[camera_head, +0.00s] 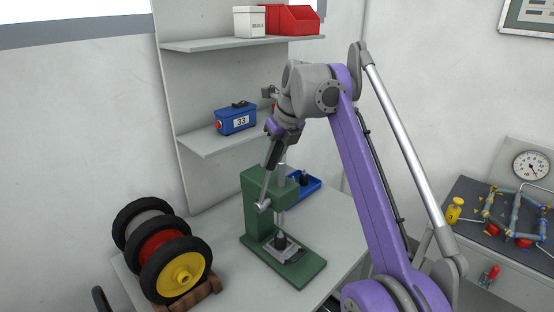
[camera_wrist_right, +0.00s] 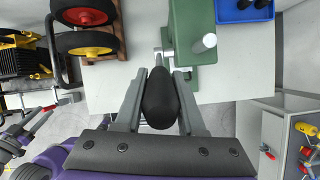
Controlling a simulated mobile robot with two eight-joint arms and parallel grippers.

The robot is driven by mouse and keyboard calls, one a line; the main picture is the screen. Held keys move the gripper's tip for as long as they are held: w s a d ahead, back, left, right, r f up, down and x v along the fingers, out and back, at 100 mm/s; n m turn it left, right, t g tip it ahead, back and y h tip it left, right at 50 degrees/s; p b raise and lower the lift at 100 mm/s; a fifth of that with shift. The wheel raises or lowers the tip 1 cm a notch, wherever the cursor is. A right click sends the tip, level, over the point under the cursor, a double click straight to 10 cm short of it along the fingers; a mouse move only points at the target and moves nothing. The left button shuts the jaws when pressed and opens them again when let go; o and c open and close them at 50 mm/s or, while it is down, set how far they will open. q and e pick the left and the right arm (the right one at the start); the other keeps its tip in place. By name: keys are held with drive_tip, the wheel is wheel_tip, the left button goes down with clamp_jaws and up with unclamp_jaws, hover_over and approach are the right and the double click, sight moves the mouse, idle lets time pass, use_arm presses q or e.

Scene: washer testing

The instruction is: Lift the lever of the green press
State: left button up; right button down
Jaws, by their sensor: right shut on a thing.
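The green press (camera_head: 255,205) stands on the grey workbench, with a column, a ram and a flat green base. It also shows at the top of the right wrist view (camera_wrist_right: 188,30). Its lever (camera_head: 264,194) points up from the hub on the press's side, and its black grip (camera_wrist_right: 160,98) lies between the fingers in the right wrist view. My right gripper (camera_head: 277,147) is shut on this grip, above the press body. The gripper partly hides the grip in the head view.
Wheels on a wooden stand (camera_head: 176,275) are left of the press. A blue tray (camera_head: 310,187) lies behind it. A shelf with a blue box (camera_head: 236,119) is above at the back. A side table (camera_head: 470,200) with a pipe assembly is at right.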

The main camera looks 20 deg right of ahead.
drive_tip(key=shift+w+a+g, duration=0.15)
drive_tip(key=shift+w+g, duration=0.15)
use_arm(q)
drive_tip(key=shift+r, duration=0.1)
use_arm(e)
drive_tip(key=shift+r, duration=0.15)
drive_tip(key=c, duration=0.8)
unclamp_jaws()
drive_tip(key=shift+w, duration=0.1)
drive_tip(key=shift+o, duration=1.4)
drive_tip(key=shift+w+a, duration=0.1)
use_arm(q)
drive_tip(key=shift+w, duration=0.15)
use_arm(e)
drive_tip(key=shift+s+r, duration=0.2)
drive_tip(key=shift+r, duration=0.2)
use_arm(q)
drive_tip(key=shift+g, duration=0.3)
drive_tip(key=shift+s+f+b, duration=0.45)
drive_tip(key=shift+f, duration=0.3)
drive_tip(key=shift+s+f+b, duration=0.4)
drive_tip(key=shift+f+b, duration=0.1)
drive_tip(key=shift+f, duration=0.2)
drive_tip(key=shift+s+f+b, duration=0.45)
drive_tip(key=shift+f, duration=0.3)
use_arm(e)
drive_tip(key=s+d, duration=0.4)
drive_tip(key=s, duration=0.7)
drive_tip(key=shift+s, duration=0.3)
